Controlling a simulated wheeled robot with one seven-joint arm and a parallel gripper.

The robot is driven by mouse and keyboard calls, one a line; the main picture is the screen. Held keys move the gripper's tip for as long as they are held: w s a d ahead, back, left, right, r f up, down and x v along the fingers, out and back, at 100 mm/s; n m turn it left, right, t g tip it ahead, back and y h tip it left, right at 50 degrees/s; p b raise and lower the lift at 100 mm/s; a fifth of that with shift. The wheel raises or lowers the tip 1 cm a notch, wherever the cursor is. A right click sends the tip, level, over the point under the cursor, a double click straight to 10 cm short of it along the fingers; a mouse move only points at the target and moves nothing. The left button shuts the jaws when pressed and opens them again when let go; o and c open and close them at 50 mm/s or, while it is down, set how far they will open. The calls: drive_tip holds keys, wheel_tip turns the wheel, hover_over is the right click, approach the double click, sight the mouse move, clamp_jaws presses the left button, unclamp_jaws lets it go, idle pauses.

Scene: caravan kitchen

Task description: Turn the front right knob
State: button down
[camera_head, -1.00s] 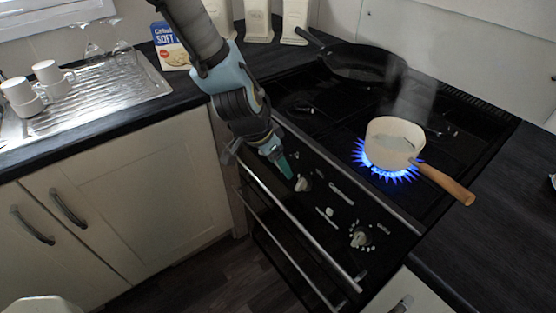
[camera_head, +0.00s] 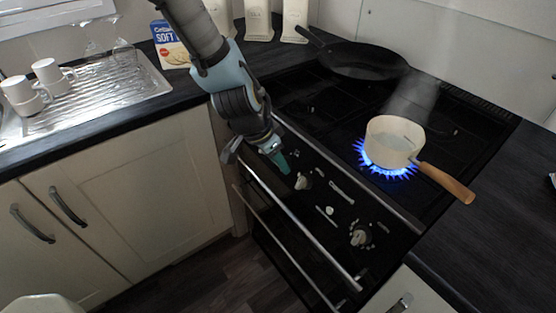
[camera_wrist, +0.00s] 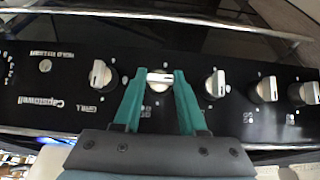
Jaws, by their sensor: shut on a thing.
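My gripper (camera_head: 283,163) is at the black front control panel (camera_head: 318,200) of the cooker. In the wrist view, my gripper's teal fingers (camera_wrist: 160,92) are shut on a pale knob (camera_wrist: 160,78), one on each side. The held knob's grip bar lies crosswise, while the neighbouring knobs (camera_wrist: 100,75) (camera_wrist: 215,83) have theirs closer to upright. In the head view the held knob is hidden behind my fingers. A free knob (camera_head: 303,183) is just to its right, and a larger dial (camera_head: 360,238) is farther right.
A cream saucepan (camera_head: 394,142) with a wooden handle sits over a lit blue flame (camera_head: 362,160), with steam rising. The handle points to the front right. A black frying pan (camera_head: 362,61) is at the back. Oven rails (camera_head: 300,230) run below the panel.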

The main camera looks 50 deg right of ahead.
drive_tip(key=shift+w, duration=0.1)
drive_tip(key=shift+w+f+n+g+y+b, duration=0.1)
drive_tip(key=shift+w+n+g+y+b, duration=0.15)
drive_tip(key=shift+n+g+b, duration=0.65)
drive_tip(key=n+g, duration=0.2)
drive_tip(key=shift+n+g+b, duration=0.3)
drive_tip(key=shift+g+b, duration=0.05)
drive_tip(key=shift+g, duration=0.05)
drive_tip(key=n+g, duration=0.1)
drive_tip(key=n+g+b, duration=0.1)
drive_tip(key=shift+w+f+n+g, duration=0.2)
drive_tip(key=shift+n+g, duration=0.2)
drive_tip(key=shift+n+g+h+b, duration=0.55)
drive_tip(key=shift+n+g+b, duration=0.4)
drive_tip(key=shift+n, duration=0.25)
drive_tip(key=shift+g, duration=0.25)
drive_tip(key=shift+c, duration=2.3)
unclamp_jaws()
